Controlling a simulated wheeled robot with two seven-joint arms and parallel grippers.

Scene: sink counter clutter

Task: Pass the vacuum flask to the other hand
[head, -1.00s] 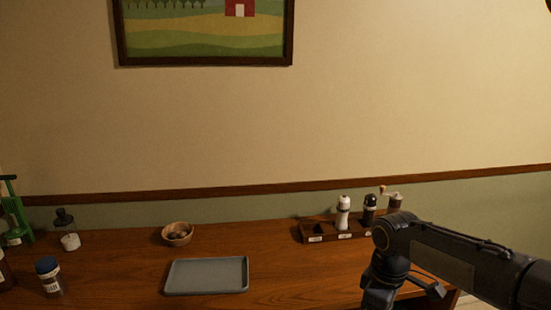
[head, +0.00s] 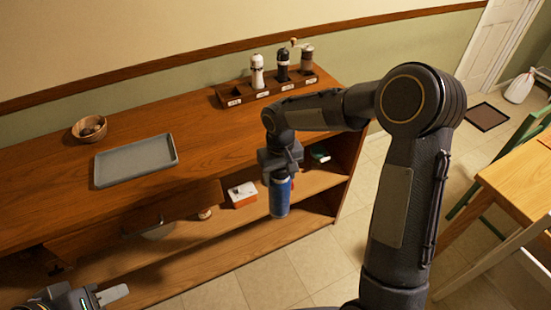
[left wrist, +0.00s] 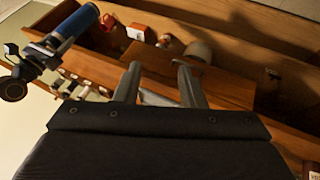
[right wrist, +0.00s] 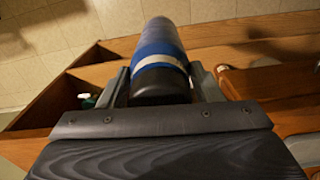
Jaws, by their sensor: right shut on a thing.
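The vacuum flask (head: 280,198) is a blue cylinder with a dark end. My right gripper (head: 277,172) is shut on its dark end and holds it hanging upright in front of the counter. In the right wrist view the flask (right wrist: 160,54) lies between the two fingers of that gripper (right wrist: 160,88), with a pale band round its blue body. The flask also shows at the upper left of the left wrist view (left wrist: 78,22). My left gripper (left wrist: 157,82) has its fingers apart with nothing between them. In the head view it is at the lower left, well apart from the flask.
The wooden counter (head: 205,125) carries a grey tray (head: 136,160), a bowl (head: 90,128) and a rack (head: 265,90) with mills. A red and white box (head: 243,194) sits on the shelf below. Open floor lies before the counter; a table (head: 520,180) stands at right.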

